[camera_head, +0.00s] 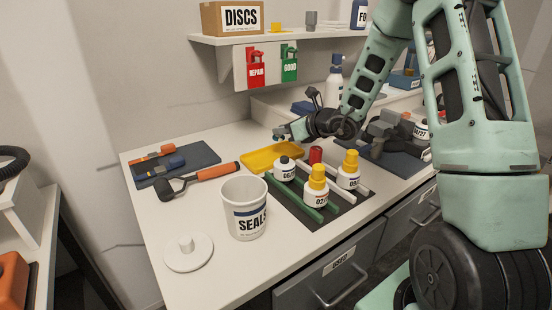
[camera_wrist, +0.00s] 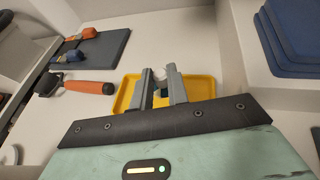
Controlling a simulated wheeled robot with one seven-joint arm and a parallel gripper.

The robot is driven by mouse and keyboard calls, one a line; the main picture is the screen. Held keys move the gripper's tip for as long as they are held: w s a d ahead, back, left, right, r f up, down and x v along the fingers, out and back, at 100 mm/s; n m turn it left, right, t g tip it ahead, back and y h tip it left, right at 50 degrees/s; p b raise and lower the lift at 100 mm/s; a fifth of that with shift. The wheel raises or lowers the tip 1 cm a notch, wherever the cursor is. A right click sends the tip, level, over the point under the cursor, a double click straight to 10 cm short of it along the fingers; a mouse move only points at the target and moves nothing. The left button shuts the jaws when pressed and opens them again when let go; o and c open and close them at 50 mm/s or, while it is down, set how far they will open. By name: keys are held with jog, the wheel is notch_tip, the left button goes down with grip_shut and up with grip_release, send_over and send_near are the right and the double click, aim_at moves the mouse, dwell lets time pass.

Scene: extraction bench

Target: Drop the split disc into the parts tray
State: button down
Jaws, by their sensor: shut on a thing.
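The yellow parts tray (camera_head: 258,165) lies on the white bench at the back, beside the row of bottles. It also shows in the wrist view (camera_wrist: 202,88), behind my fingers. My gripper (camera_head: 283,133) is above the tray's far side, apart from it. In the wrist view my gripper (camera_wrist: 161,78) is shut on a small pale piece, the split disc (camera_wrist: 160,74). Only a bit of the disc shows between the grey fingertips; its split cannot be made out. The visible tray floor looks empty; my fingers hide part of it.
A white SEALS tub (camera_head: 243,222) stands in front of the tray, its lid (camera_head: 188,253) to the left. A black-headed mallet (camera_head: 205,174) lies left of the tray. Several bottles, one a yellow-capped bottle (camera_head: 316,190), stand on rails to the right. A shelf (camera_head: 280,37) hangs above.

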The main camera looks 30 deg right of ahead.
jog(key=c, duration=1.3)
grip_release()
jog(key=v, duration=1.7)
jog(key=shift+s+b, duration=0.3)
jog(key=shift+b, duration=0.1)
